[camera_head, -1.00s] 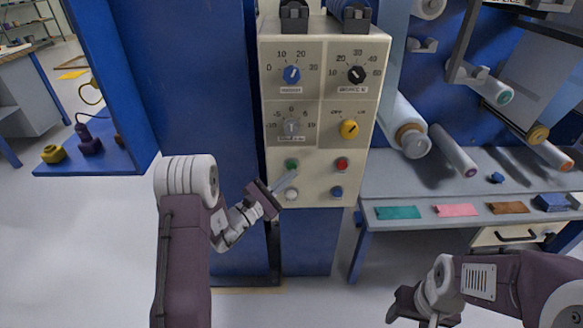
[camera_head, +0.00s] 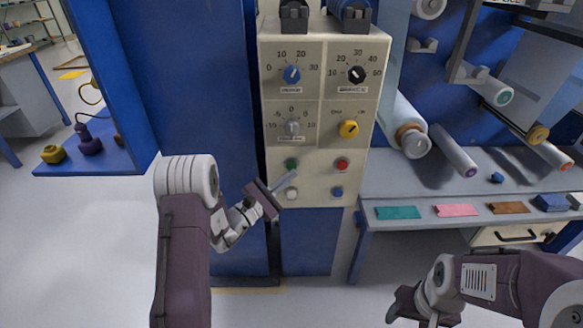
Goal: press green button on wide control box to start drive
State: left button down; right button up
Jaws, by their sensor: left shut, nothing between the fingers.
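The wide control box (camera_head: 321,190) is cream-coloured and faces me in the middle of the view. Its green button (camera_head: 291,163) is at the lower left of the panel, above a white button (camera_head: 292,194) and left of a red button (camera_head: 342,164). A blue button (camera_head: 337,192) is at the lower right. My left gripper (camera_head: 292,174) is shut and empty, its thin fingertips just below the green button; I cannot tell whether they touch the panel. My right gripper (camera_head: 412,308) is low at the right, away from the box; its fingers are not clear.
Blue, black, white and yellow knobs (camera_head: 349,128) sit above the buttons. To the right is a grey bench (camera_head: 405,180) with film rolls (camera_head: 410,137) and coloured strips (camera_head: 456,210). A blue shelf (camera_head: 100,160) with small items is at the left.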

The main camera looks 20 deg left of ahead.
pick_arm(q)
jog(key=shift+w, duration=0.1)
dwell(0.7)
jog(key=shift+w+a, duration=0.15)
jog(key=shift+w, duration=0.2)
jog(key=shift+w+a, duration=0.1)
jog(key=shift+w, duration=0.3)
dwell(0.6)
dwell(0.4)
jog(key=shift+s+d+b, duration=0.25)
jog(key=shift+s+b, duration=0.1)
jog(key=shift+s, duration=0.45)
jog(key=s, duration=0.2)
jog(key=s+d+b, duration=0.1)
jog(key=s, duration=0.2)
jog(key=shift+d, duration=0.15)
jog(key=shift+w, duration=0.1)
